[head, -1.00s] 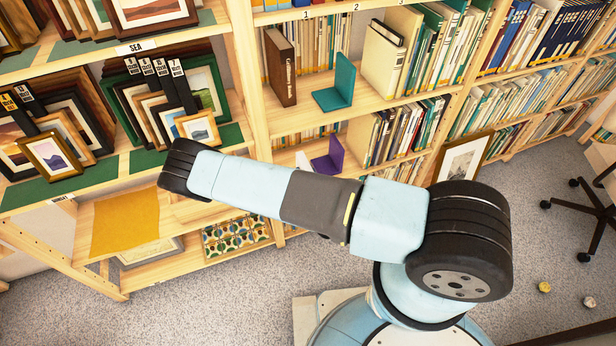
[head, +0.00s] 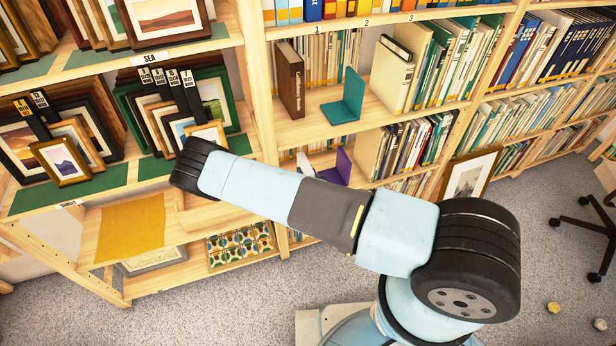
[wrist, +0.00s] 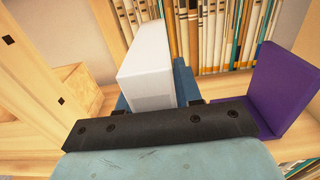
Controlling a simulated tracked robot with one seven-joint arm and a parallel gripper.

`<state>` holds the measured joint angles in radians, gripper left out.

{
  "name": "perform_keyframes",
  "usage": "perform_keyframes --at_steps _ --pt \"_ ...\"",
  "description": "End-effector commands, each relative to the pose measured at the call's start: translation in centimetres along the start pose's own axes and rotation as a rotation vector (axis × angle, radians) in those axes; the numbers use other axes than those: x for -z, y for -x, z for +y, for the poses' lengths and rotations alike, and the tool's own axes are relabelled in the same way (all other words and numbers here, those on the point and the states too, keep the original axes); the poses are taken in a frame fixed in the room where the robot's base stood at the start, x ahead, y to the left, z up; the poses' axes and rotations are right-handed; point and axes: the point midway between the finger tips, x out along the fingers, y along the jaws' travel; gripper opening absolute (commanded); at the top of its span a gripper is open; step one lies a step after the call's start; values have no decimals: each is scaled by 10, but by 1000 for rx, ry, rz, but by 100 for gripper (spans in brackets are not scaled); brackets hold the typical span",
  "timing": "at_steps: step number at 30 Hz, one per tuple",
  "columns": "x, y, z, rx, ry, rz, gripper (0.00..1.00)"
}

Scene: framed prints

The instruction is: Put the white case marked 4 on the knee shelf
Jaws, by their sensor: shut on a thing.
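A white case (wrist: 150,65) stands up from my gripper (wrist: 155,95) in the wrist view, between its blue fingers. My gripper is shut on it. No number shows on the faces in view. The case is beside a row of books on a low shelf (wrist: 220,85), left of a purple bookend (wrist: 275,90). In the head view my arm hides the gripper. A small white patch (head: 304,162), likely the case, shows left of the purple bookend (head: 341,166). I cannot tell whether the case touches the shelf.
A wooden upright (wrist: 115,30) stands close left of the case. The shelf above holds a brown book (head: 290,80), a teal bookend (head: 346,100) and white binders (head: 390,72). Framed prints (head: 60,160) fill the left shelves. A framed picture (head: 468,178) leans at the bookcase.

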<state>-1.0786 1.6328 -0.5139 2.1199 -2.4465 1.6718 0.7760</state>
Motion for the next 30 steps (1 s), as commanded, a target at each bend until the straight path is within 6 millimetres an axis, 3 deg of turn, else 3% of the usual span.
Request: perform_keyframes --at_steps 23,30 --pt "2 -50 -2 2 -1 -2 0" --pt "12 -50 -2 2 -1 0 0"
